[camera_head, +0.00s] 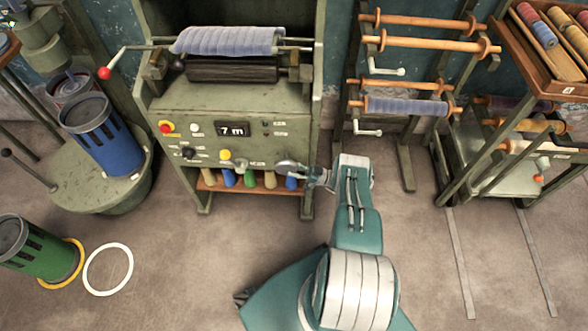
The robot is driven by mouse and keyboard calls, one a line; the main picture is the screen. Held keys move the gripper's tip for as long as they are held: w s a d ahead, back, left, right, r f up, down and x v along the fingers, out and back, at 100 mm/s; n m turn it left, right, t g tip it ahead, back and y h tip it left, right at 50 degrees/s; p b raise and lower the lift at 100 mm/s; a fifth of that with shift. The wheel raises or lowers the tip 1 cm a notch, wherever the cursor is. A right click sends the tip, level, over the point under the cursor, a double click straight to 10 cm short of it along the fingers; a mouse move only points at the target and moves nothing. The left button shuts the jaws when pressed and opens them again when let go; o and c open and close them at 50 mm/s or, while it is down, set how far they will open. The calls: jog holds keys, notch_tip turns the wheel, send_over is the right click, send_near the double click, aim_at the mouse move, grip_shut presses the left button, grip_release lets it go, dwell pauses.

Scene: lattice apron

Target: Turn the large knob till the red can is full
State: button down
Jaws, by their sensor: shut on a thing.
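The grey-green machine (240,110) stands at the back with a panel of buttons and knobs and a display (232,129) reading "7 m". A large grey round knob (285,166) is at the panel's lower right. My gripper (298,175) reaches it from the right and is shut on it; the jaws are small and partly hidden. A can with a reddish rim (66,80), seemingly the red can, is at the upper left under a spout. It is mostly hidden behind the blue can (112,150), and its fill level cannot be told.
A green can (45,255) stands at the left on a yellow ring, beside an empty white ring (108,269). A round platform (95,185) carries the blue can. Racks of rolls (415,105) and a cart (510,165) stand right. The floor at lower right is clear, with two rails.

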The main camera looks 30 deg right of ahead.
dwell(0.4)
jog(key=shift+c, duration=1.9)
grip_release()
jog(key=shift+d, duration=0.15)
jog(key=shift+r, duration=4.9)
